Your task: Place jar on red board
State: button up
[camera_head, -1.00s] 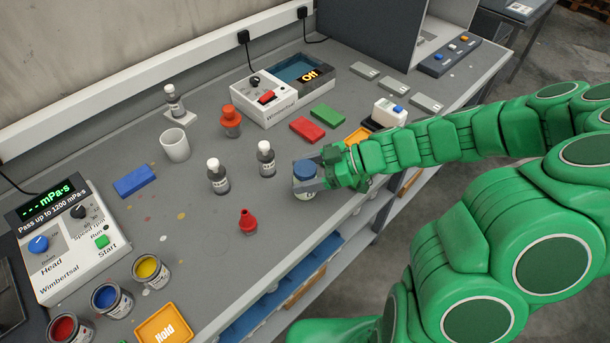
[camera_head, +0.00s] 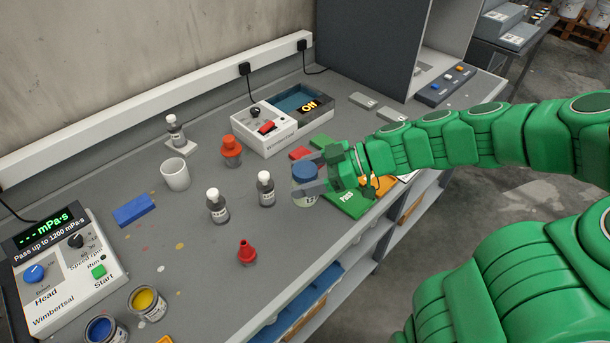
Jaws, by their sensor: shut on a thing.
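The jar (camera_head: 307,200) has a blue lid (camera_head: 305,169) and a pale body, and stands upright. My gripper (camera_head: 308,183) is shut on it, with grey fingers on either side. The jar's height over the bench is hard to tell. The red board (camera_head: 298,153) is a flat red block just behind the jar in the picture, its right part hidden by my gripper. A green board (camera_head: 320,141) lies behind it.
A grey bottle with a white cap (camera_head: 266,190) stands close left of the jar. A green tray marked Pass (camera_head: 340,204) lies under my wrist at the bench edge. The white Wimbertsal device (camera_head: 265,128) stands behind the red board. A blue board (camera_head: 133,210) lies far left.

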jog(key=w+d+r, duration=0.3)
jog(key=w+r, duration=0.2)
jog(key=w, duration=0.4)
jog(key=w+a+f, duration=0.2)
jog(key=w+f, duration=0.7)
jog(key=w, duration=0.3)
jog(key=shift+w+a, duration=0.3)
jog(key=shift+f, duration=0.2)
jog(key=shift+w+f, duration=0.15)
jog(key=shift+f, duration=0.7)
jog(key=shift+w+f, duration=0.1)
jog(key=shift+f, duration=0.75)
jog(key=shift+f, duration=0.15)
jog(key=o, duration=1.7)
